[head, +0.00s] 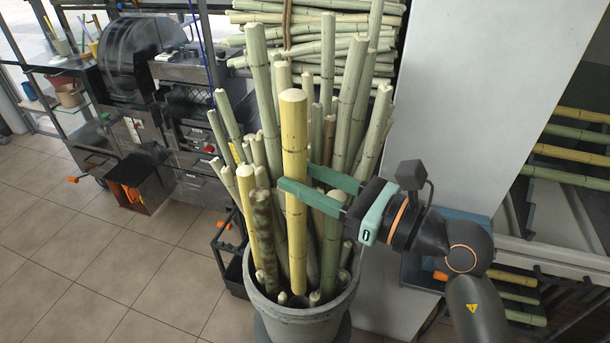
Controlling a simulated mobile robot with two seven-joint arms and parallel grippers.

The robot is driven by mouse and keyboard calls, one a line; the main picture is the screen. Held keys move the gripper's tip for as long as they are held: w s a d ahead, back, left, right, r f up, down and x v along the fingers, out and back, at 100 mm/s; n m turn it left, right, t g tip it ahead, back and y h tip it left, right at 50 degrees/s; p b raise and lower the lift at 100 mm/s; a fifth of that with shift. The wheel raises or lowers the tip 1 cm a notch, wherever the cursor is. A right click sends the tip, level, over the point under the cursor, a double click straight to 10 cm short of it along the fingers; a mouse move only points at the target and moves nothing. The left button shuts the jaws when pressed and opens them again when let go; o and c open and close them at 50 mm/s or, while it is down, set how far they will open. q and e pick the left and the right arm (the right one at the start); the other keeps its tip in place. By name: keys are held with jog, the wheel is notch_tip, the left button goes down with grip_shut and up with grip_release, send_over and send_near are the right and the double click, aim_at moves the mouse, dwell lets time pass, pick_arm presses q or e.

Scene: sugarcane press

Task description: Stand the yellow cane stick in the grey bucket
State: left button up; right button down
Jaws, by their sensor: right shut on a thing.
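The thick yellow cane stick (294,130) stands nearly upright in the middle of the head view. My right gripper (299,180) comes in from the right, its two green fingers shut around the stick's middle. The stick's lower end shows within the outline of the grey bucket's mouth, in front of other canes; I cannot tell whether it rests on anything. The grey bucket (302,321) stands on the floor at the bottom centre, full of pale green canes (262,85). A thinner yellow cane (247,195) leans at its left side. My left gripper is not in view.
A pile of green canes (335,50) lies on a rack behind. Dark machinery (165,90) stands at the back left. A pale panel (460,100) and a rack with yellow and green canes (570,155) are at right. Tiled floor (90,250) is clear at left.

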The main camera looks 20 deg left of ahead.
aim_at(305, 241)
jog(key=shift+f+b, duration=2.55)
jog(key=shift+f, duration=0.7)
jog(key=shift+f+b, duration=0.45)
jog(key=shift+f, duration=0.1)
jog(key=shift+f+b, duration=0.45)
jog(key=shift+f, duration=0.15)
jog(key=shift+f+b, duration=0.85)
jog(key=shift+f, duration=0.25)
jog(key=shift+f+b, duration=0.8)
jog(key=shift+f, duration=0.25)
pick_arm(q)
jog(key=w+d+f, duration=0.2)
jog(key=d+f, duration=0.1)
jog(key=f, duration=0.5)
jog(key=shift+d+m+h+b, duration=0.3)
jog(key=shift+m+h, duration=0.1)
pick_arm(e)
jog(key=shift+f, duration=0.4)
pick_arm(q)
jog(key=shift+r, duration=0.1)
